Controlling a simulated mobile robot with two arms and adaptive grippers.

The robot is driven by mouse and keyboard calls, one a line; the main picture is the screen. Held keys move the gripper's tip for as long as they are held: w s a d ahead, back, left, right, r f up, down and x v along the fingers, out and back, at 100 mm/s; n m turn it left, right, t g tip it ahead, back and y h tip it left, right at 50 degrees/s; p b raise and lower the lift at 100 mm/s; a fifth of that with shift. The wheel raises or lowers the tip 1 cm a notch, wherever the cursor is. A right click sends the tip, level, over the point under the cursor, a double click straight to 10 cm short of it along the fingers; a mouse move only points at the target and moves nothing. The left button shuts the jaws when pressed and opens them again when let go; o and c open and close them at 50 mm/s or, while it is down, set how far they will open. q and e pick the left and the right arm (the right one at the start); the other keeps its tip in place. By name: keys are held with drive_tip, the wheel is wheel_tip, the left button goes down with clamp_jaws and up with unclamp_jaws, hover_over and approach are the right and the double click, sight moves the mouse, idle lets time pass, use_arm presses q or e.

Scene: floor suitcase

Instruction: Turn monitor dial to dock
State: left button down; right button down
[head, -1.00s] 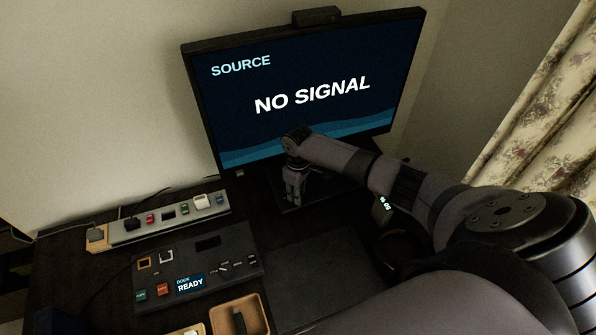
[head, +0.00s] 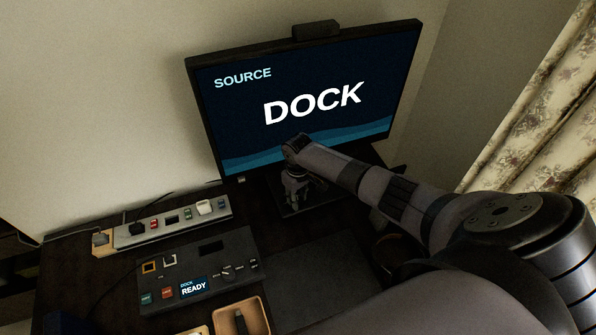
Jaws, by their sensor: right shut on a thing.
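The monitor (head: 310,110) stands at the back of the desk, and its screen reads "SOURCE" and "DOCK". My right gripper (head: 292,203) points down at the monitor's base, just below the screen's lower edge. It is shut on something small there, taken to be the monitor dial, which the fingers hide. The dock (head: 208,247) lies on the desk at lower left, and its small display reads "DOCK READY". My left gripper is out of view.
A power strip (head: 172,220) with several coloured plugs lies along the wall behind the dock. A wooden tray (head: 262,305) with a dark item sits at the front. A dark mat (head: 300,275) lies right of the dock. A floral curtain (head: 540,140) hangs at right.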

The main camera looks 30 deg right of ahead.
sight(298, 200)
drive_tip(key=c, duration=1.3)
unclamp_jaws()
wheel_tip(298, 200, up, 12)
